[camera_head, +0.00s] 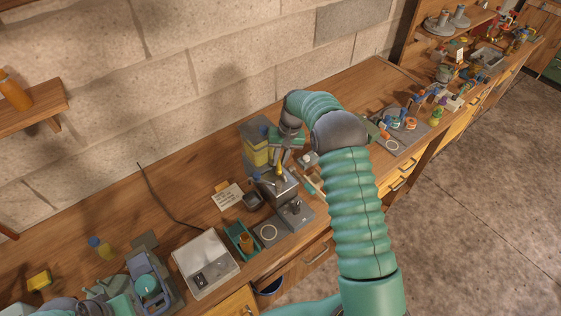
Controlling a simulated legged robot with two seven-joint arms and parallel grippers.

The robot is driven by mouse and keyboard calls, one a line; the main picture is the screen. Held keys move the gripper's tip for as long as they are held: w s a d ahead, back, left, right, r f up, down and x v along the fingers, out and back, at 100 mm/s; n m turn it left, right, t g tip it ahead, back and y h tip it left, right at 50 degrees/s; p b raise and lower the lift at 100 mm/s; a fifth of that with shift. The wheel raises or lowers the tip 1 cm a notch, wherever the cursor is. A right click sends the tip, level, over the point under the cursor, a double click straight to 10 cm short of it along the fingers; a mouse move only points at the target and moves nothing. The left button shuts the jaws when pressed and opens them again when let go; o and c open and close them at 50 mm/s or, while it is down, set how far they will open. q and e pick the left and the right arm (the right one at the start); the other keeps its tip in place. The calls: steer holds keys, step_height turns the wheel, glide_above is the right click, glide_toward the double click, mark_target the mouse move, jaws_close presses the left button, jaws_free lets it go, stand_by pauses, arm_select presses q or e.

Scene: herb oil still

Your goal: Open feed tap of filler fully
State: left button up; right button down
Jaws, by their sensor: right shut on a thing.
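The filler (275,188) is a grey metal unit on the wooden bench, with a tank of yellow liquid (256,152) behind it. My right arm reaches over the bench from the front. My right gripper (282,152) is at the top of the filler, shut on a small part there that looks like the feed tap (280,169). The fingers and wrist hide most of it, so I cannot tell how far it is turned. My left gripper (112,296) is partly in view at the bottom left, near a blue-grey tray; its fingers are unclear.
A white box (206,262) and a green tray with an amber bottle (240,239) stand left of the filler. A small sign card (227,196) is behind them. Farther right are a grey mat (402,140) with small bottles and a crowded bench end.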

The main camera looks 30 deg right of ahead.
steer(key=n, duration=0.3)
steer(key=shift+w+n+g+b, duration=0.1)
steer(key=shift+n+g+b, duration=0.2)
steer(key=shift+b, duration=0.05)
steer(key=shift+a+r+n+g, duration=0.1)
steer(key=shift+n+g, duration=0.2)
steer(key=shift+n, duration=1.2)
steer(key=c, duration=1.4)
jaws_free()
steer(key=shift+o, duration=0.2)
